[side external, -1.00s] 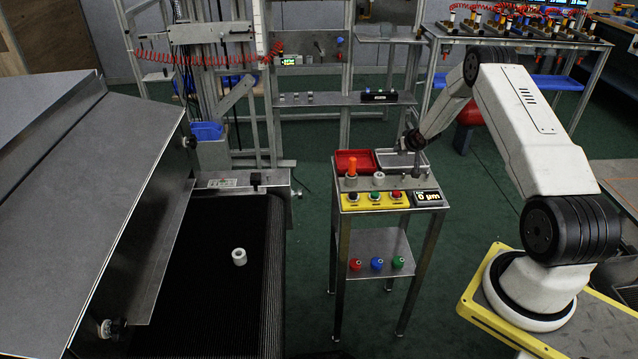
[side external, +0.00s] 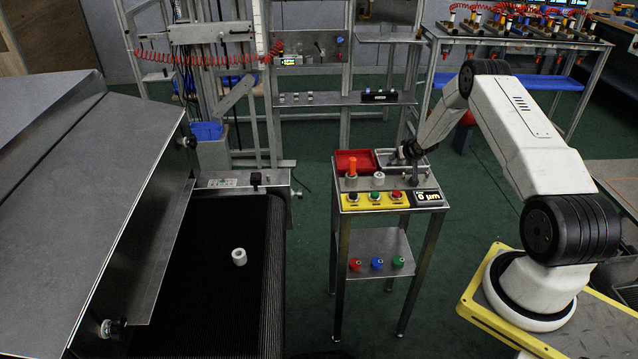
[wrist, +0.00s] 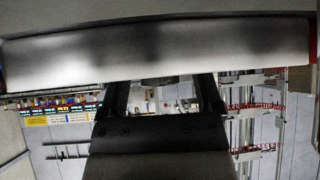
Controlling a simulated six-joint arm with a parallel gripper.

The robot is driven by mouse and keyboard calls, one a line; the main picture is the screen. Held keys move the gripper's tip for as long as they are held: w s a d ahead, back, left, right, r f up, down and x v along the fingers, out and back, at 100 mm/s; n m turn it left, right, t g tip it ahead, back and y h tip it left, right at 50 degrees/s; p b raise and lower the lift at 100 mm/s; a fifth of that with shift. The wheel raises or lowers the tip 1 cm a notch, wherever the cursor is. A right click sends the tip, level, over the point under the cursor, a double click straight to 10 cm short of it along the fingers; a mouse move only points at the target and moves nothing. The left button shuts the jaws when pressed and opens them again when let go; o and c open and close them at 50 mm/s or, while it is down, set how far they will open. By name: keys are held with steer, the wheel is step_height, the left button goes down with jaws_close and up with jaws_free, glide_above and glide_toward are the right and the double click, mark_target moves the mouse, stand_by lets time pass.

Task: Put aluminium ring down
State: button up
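No aluminium ring can be made out clearly in the gripper. A whitish ring-shaped part (side external: 239,257) lies on the black conveyor. A small pale round piece (side external: 379,178) is on the stand's top.
A yellow button panel (side external: 376,199) and a display (side external: 427,197) are at the stand's front. The dryer housing (side external: 85,190) covers the left. The green floor around the stand is mostly clear.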

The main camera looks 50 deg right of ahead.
steer(key=shift+r, duration=0.25)
steer(key=shift+s+a+r, duration=0.3)
steer(key=shift+s+r, duration=0.1)
steer(key=shift+r, duration=0.15)
steer(key=v, duration=1)
steer(key=shift+s, duration=0.2)
steer(key=shift+a+r, duration=0.1)
stand_by(0.3)
steer(key=w+a+r+n+g+y, duration=0.15)
steer(key=a+r, duration=0.25)
steer(key=a, duration=0.6)
steer(key=a+r+n+y, duration=0.2)
steer(key=a+r, duration=0.2)
steer(key=a, duration=0.6)
steer(key=s+a+r+n+g+y, duration=0.1)
steer(key=s+a+n, duration=0.1)
steer(key=s+a, duration=0.4)
steer(key=s+a+r+n+g+y, duration=0.1)
steer(key=s+a, duration=0.5)
steer(key=a, duration=0.8)
steer(key=shift+s+r+n+g, duration=0.2)
steer(key=shift+r+n+g, duration=0.25)
steer(key=shift+r, duration=0.25)
